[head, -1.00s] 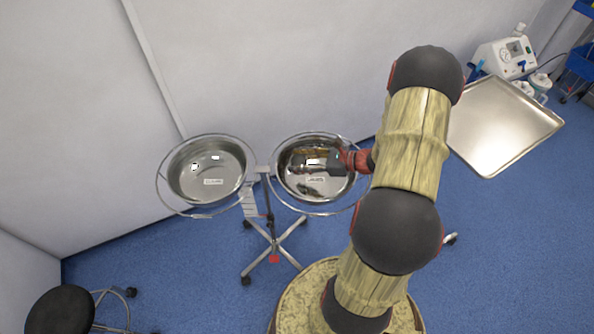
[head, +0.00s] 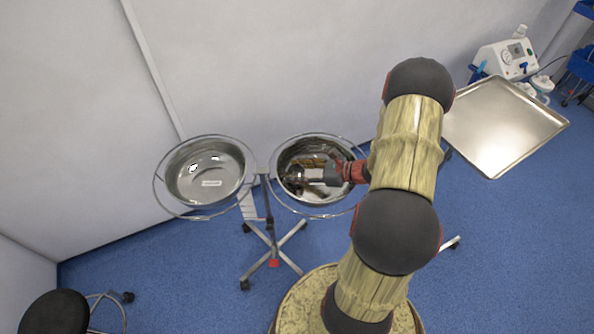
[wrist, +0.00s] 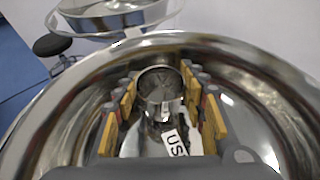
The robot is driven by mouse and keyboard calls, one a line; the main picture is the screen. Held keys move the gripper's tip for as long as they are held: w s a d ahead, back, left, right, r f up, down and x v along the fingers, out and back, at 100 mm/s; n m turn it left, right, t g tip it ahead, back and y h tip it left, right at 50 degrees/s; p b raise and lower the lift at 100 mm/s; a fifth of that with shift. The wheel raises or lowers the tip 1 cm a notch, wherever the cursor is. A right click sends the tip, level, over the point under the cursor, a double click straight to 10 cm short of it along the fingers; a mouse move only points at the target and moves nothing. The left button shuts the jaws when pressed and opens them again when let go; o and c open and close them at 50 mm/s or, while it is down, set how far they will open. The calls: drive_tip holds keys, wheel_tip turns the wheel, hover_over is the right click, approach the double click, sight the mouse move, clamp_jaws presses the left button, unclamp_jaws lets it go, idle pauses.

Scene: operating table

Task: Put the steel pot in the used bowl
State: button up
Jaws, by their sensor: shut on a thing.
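The used bowl (head: 316,197) is the right one of two shiny steel bowls on a wheeled stand. In the wrist view it (wrist: 245,75) fills most of the picture, with a label starting "US" on its inside. My gripper (head: 298,181) reaches into this bowl from the right. In the wrist view my gripper (wrist: 160,100) has its yellow-padded fingers on both sides of the small steel pot (wrist: 160,84), shut on it. The pot is over the bowl's interior; I cannot tell whether it touches the bottom. Reflections blur it in the head view.
The other steel bowl (head: 205,175) hangs on the left side of the same stand. A wall stands close behind both bowls. A bare steel tray (head: 500,125) is at the right, with a white device (head: 505,58) behind it. A black stool (head: 58,312) is at lower left.

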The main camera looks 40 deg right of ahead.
drive_tip(key=o, duration=1.1)
drive_tip(key=shift+c, duration=0.2)
drive_tip(key=shift+r, duration=0.3)
drive_tip(key=p+v, duration=0.4)
drive_tip(key=v, duration=0.8)
drive_tip(key=w+a+r+n+g, duration=0.1)
drive_tip(key=a+r+n+g, duration=0.7)
drive_tip(key=a+r+n, duration=0.75)
drive_tip(key=s+a+r+n+t+h, duration=0.2)
drive_tip(key=s+a+r+n+h, duration=0.5)
drive_tip(key=a+r+n, duration=0.5)
drive_tip(key=shift+s+a+r+n, duration=0.3)
drive_tip(key=shift+s+r+n, duration=0.6)
drive_tip(key=shift+r+n, duration=0.2)
